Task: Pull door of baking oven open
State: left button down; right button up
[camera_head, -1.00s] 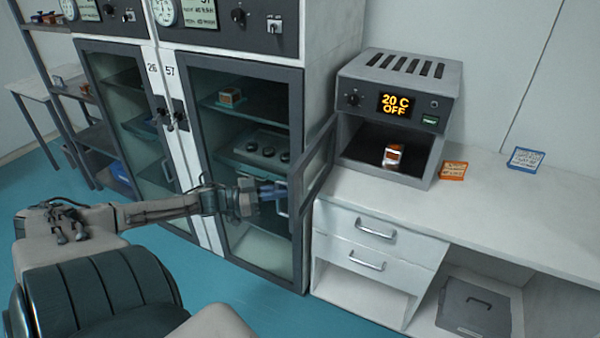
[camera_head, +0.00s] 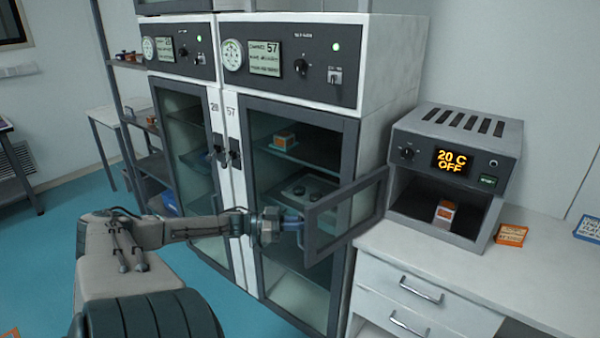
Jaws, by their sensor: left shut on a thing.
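The small grey baking oven (camera_head: 474,123) stands on the white counter, its display reading "20 C OFF". Its framed glass door (camera_head: 312,240) stands wide open, swung out to the left from the oven's left edge. My left gripper (camera_head: 292,222) is at the door's free edge, shut on the door handle, which the fingers mostly hide. Inside the open oven sits a small orange-and-white container (camera_head: 445,213). My right gripper is out of view.
An orange card (camera_head: 511,235) and a blue card (camera_head: 588,228) lie on the counter right of the oven. Drawers (camera_head: 420,291) are below.

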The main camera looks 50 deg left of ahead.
pick_arm(q)
jog(key=c, duration=1.6)
grip_release()
jog(key=shift+w, duration=0.1)
jog(key=shift+s+a, duration=0.1)
jog(key=shift+s, duration=0.15)
jog(key=p+v, duration=0.2)
jog(key=v, duration=0.8)
jog(key=shift+s+a, duration=0.1)
jog(key=shift+a, duration=0.05)
